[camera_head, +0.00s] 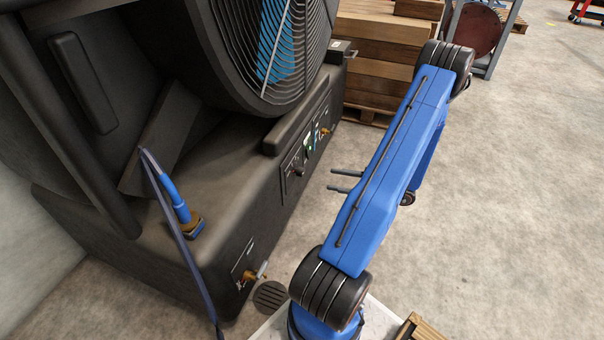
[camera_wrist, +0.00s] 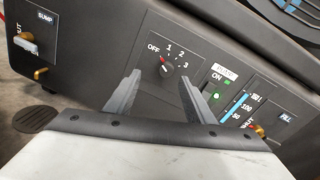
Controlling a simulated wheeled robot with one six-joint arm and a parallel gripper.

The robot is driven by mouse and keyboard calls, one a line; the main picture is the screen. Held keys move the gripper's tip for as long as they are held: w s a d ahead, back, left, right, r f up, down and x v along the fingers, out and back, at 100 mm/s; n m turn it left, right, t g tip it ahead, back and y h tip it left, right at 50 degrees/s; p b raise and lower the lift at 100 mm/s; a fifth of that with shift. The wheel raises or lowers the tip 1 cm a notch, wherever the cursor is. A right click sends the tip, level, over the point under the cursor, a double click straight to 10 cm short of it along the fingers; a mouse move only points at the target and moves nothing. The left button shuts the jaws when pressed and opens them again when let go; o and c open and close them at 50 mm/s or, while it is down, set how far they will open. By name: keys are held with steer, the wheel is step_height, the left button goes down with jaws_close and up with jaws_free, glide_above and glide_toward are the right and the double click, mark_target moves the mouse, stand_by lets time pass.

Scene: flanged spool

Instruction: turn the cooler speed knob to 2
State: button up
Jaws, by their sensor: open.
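The cooler speed knob (camera_wrist: 167,70) is a small dark knob on the black cooler's front panel, with OFF, 1, 2 and 3 printed in an arc around it. A small light and red mark shows on its upper left side, toward OFF, but the exact setting is hard to read. In the head view the knob (camera_head: 299,170) is small and dark. My gripper (camera_wrist: 160,78) is open and empty, its two grey fingers pointing at the panel. In the wrist view the knob appears between the fingertips. In the head view the gripper (camera_head: 331,180) stands apart from the panel.
Right of the knob are a lit green switch (camera_wrist: 215,96), a blue level gauge (camera_wrist: 237,104) and a brass fill fitting (camera_wrist: 259,130). A sump valve (camera_wrist: 27,42) is at the left. A floor drain (camera_head: 271,296) lies below.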

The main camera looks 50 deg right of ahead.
mark_target(302, 172)
steer(key=shift+m+t+h, duration=0.5)
steer(key=shift+m+h, duration=0.2)
steer(key=shift+m, duration=0.1)
steer(key=x, duration=0.5)
steer(key=f+x, duration=0.1)
steer(key=x, duration=0.4)
steer(key=d+f+x, duration=0.1)
steer(key=x, duration=0.4)
steer(key=shift+w, duration=0.2)
steer(key=c, duration=1.1)
